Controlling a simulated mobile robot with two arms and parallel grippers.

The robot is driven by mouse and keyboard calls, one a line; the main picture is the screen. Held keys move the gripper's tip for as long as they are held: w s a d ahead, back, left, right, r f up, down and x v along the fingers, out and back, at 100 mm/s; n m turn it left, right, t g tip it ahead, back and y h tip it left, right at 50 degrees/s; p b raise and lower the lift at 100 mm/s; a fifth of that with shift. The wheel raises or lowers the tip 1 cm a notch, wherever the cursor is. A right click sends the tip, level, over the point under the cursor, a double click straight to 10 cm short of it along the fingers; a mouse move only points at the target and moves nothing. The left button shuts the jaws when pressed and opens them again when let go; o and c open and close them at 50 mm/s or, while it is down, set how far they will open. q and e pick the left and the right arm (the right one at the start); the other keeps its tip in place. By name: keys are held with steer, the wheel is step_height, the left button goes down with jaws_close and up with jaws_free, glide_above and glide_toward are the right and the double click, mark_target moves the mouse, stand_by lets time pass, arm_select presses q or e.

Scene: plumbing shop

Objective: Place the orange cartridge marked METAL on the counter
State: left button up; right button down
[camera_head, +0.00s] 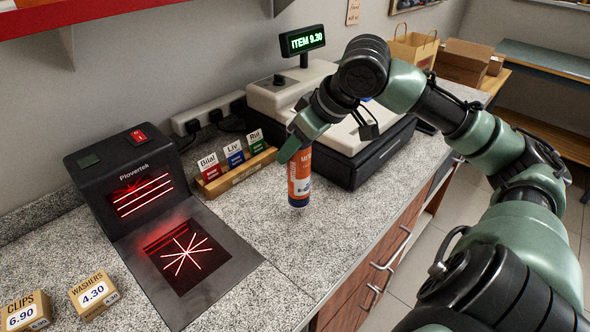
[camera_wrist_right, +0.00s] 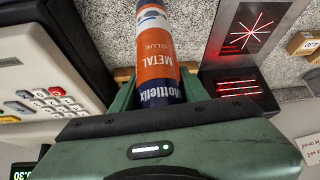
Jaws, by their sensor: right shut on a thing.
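My right gripper (camera_head: 301,140) is shut on the orange cartridge (camera_head: 299,183), which hangs nearly upright below it. The counter (camera_head: 322,231) is speckled grey stone. The cartridge's lower end is over the counter near its front edge; I cannot tell whether it touches the surface. My left gripper is not in view.
A black scanner (camera_head: 122,168) with a lit red plate (camera_head: 185,252) stands left. Price boxes (camera_head: 94,294) are at lower left. A wooden card holder (camera_head: 238,174) and the cash register (camera_head: 357,150) stand behind the cartridge. Bare counter lies in front, ending at drawers (camera_head: 381,262).

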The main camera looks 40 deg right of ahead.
mark_target(295, 163)
step_height(295, 163, down, 4)
steer(key=shift+r+b, duration=0.25)
steer(key=shift+b, duration=0.15)
steer(key=shift+f, duration=0.2)
steer(key=shift+f, duration=0.1)
steer(key=c, duration=0.7)
jaws_free()
steer(key=shift+c, duration=0.2)
steer(key=b+v, duration=0.1)
steer(key=v, duration=1.1)
steer(key=shift+s+a+b, duration=0.1)
steer(key=shift+b, duration=0.25)
